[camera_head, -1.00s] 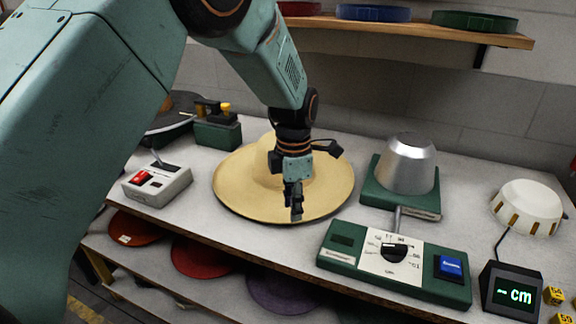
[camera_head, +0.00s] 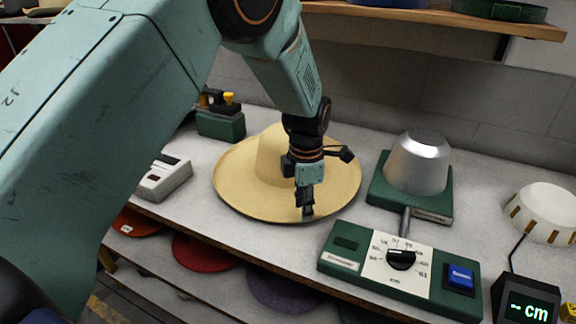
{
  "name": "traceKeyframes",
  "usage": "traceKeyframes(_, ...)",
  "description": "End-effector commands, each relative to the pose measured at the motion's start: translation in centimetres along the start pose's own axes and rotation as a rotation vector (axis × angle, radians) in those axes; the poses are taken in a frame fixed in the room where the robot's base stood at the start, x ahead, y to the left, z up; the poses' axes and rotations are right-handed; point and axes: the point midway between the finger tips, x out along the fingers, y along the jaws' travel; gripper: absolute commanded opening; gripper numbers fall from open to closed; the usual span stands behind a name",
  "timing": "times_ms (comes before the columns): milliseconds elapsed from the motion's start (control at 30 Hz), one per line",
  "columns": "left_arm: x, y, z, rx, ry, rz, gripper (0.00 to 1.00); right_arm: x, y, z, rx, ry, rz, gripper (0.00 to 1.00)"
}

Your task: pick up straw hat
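The straw hat (camera_head: 240,176), pale yellow with a wide round brim and a rounded crown, lies brim down on the grey worktable. My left gripper (camera_head: 308,213) points down over the front right part of the brim, to the right of the crown. Its fingertips look close to the brim's front edge. I cannot tell whether they touch it, or whether the fingers are open or closed. The arm hides part of the crown and of the right brim. My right gripper is not in view.
A silver hat block (camera_head: 418,163) on a green base stands right of the hat. In front of it lies a green control panel (camera_head: 400,258) with a dial. A white control box (camera_head: 163,180) is at left. Felt discs (camera_head: 204,252) lie on the shelf below. A wooden shelf (camera_head: 420,20) hangs above.

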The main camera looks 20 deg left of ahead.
Motion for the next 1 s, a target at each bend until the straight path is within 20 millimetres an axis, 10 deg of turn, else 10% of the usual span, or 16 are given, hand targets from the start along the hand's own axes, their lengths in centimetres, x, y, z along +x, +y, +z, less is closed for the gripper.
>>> traceKeyframes(500, 3.1, 0.3, 0.4, 0.0, 0.0, 0.0, 0.33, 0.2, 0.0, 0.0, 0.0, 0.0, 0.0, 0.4)
traceKeyframes(1000, 3.1, 0.3, 0.4, 0.0, 0.001, -0.001, 0.0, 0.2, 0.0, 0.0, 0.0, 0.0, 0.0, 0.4)
